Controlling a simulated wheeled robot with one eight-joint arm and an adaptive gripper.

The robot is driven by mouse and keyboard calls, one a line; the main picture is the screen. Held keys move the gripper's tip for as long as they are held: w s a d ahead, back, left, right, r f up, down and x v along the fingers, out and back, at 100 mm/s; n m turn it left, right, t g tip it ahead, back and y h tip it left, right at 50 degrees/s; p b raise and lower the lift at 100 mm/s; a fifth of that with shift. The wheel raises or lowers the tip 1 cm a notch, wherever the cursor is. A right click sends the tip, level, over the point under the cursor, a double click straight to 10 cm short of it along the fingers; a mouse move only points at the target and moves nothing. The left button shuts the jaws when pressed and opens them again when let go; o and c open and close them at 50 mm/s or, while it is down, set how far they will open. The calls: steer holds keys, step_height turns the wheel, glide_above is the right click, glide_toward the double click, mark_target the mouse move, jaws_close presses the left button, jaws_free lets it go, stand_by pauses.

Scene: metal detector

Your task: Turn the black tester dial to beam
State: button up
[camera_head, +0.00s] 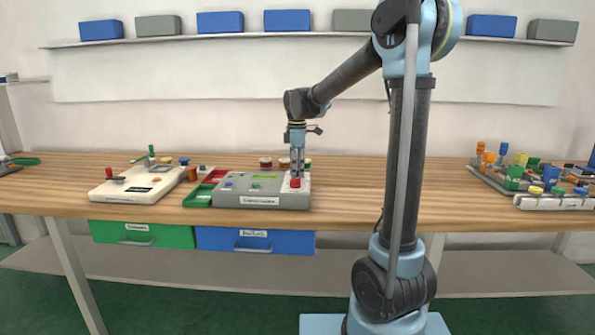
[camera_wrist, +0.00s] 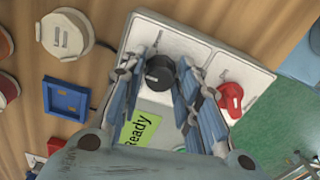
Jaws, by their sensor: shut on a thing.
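The black tester dial (camera_wrist: 160,72) sits on a white panel of the grey tester (camera_head: 240,186). In the wrist view it lies between the two fingers of my gripper (camera_wrist: 158,70), which are shut on its sides. In the head view my gripper (camera_head: 297,172) points straight down over the tester's right part, and the dial cannot be made out there. A pale pointer line shows on the dial top, but I cannot read which label it faces. The green display (camera_wrist: 142,130) shows "Ready". A red knob (camera_wrist: 230,98) is beside the dial; it also shows in the head view (camera_head: 295,183).
A cream device (camera_head: 138,186) and red and green trays (camera_head: 198,196) stand left of the tester. In the wrist view a blue square frame (camera_wrist: 66,112) and a beige round piece (camera_wrist: 64,46) lie nearby. Coloured parts (camera_head: 520,175) crowd the right; the table between is clear.

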steer(key=shift+m, duration=0.3)
steer(key=m, duration=0.5)
steer(key=shift+w+m, duration=0.1)
steer(key=shift+m, duration=0.2)
steer(key=m, duration=0.5)
steer(key=shift+m, duration=0.3)
steer(key=o, duration=1.1)
steer(key=shift+r, duration=0.1)
step_height(320, 180, up, 12)
steer(key=shift+f, duration=0.15)
